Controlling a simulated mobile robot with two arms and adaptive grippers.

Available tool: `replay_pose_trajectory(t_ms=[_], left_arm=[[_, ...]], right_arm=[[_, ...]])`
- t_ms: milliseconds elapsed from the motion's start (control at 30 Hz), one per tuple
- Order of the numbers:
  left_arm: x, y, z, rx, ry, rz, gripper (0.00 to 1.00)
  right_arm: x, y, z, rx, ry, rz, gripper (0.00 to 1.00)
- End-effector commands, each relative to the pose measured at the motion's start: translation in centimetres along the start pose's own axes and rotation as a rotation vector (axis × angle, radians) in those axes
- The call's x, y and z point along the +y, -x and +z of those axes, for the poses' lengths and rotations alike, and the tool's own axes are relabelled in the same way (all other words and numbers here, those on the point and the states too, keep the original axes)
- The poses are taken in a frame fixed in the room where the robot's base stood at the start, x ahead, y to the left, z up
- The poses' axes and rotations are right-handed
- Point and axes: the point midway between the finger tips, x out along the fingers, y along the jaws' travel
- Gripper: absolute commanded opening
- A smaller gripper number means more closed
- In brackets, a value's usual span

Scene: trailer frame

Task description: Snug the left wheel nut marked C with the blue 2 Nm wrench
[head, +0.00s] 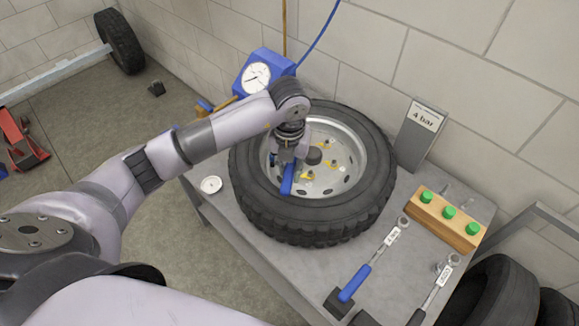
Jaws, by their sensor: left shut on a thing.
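A wheel, a black tyre (258,218) on a silver rim (350,178), lies flat on the grey table (222,206). Several yellow markers (307,175) show around its hub; I cannot read their letters. My left gripper (285,168) is over the left part of the rim, shut on a blue object (288,180); the arm hides much of it, and I cannot tell what it is. A wrench with a blue handle (355,282) and a white label lies on the table right of the wheel; its label is too small to read. My right gripper is not in view.
A second labelled wrench (438,284) lies further right. A wooden block with green caps (448,213) and a "4 bar" sign (420,130) stand behind. A blue gauge box (262,72) with a hose is by the wall. A white dish (211,184) sits at the table's left edge.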

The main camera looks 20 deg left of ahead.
Motion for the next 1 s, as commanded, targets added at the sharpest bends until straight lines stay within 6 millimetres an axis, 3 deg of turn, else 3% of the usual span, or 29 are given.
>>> replay_pose_trajectory(t_ms=[267, 1000], left_arm=[[-0.1, 0.1, 0.1, -0.005, 0.001, -0.002, 0.00], [-0.1, -1.7, 0.1, -0.005, 0.001, -0.001, 0.00]], right_arm=[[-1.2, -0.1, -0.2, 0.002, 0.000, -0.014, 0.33], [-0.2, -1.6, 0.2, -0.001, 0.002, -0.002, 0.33]])
